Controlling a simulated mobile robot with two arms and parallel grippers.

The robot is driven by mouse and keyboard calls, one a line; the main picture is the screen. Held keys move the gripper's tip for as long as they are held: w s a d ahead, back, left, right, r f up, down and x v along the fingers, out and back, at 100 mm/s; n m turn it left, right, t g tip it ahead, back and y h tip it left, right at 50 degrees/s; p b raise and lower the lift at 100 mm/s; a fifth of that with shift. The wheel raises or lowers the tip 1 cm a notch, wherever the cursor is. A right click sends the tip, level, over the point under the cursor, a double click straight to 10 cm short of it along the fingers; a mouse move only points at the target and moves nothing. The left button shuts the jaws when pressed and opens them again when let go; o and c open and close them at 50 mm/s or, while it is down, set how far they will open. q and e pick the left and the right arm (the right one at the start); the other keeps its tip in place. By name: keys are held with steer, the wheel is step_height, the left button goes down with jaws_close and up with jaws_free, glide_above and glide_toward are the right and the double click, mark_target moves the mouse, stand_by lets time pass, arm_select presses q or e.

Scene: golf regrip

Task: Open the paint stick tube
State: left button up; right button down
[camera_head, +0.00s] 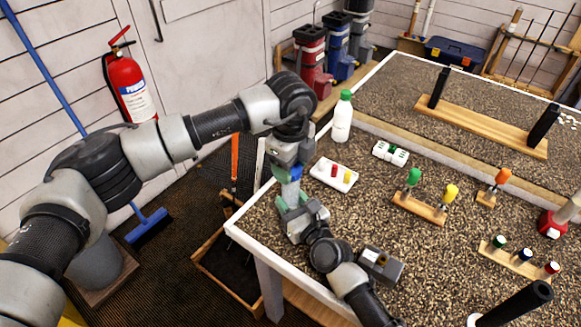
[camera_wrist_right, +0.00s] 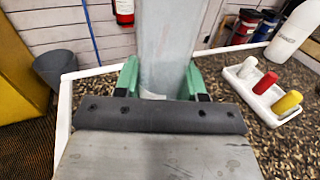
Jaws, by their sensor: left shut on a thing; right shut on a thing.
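My left gripper (camera_head: 293,165) reaches down from above, over the table's near left corner. It is shut on the paint stick tube (camera_head: 296,173), of which a small blue part shows between the fingers. My right gripper (camera_head: 294,197) is directly below, pointing up, shut on the lower part of the tube. I cannot tell whether the cap and body are apart.
A white tray (camera_head: 320,172) with paint sticks, red and yellow ones among them, stands close right of the grippers. A white bottle with a green cap (camera_head: 342,118) stands behind it. Wooden holders with coloured-handled tools (camera_head: 420,207) stand further right.

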arm_select(q)
steer(key=shift+r, duration=0.2)
steer(key=shift+r, duration=1.95)
arm_select(e)
steer(key=c, duration=0.6)
jaws_free()
steer(key=shift+o, duration=0.2)
steer(key=shift+s, duration=0.1)
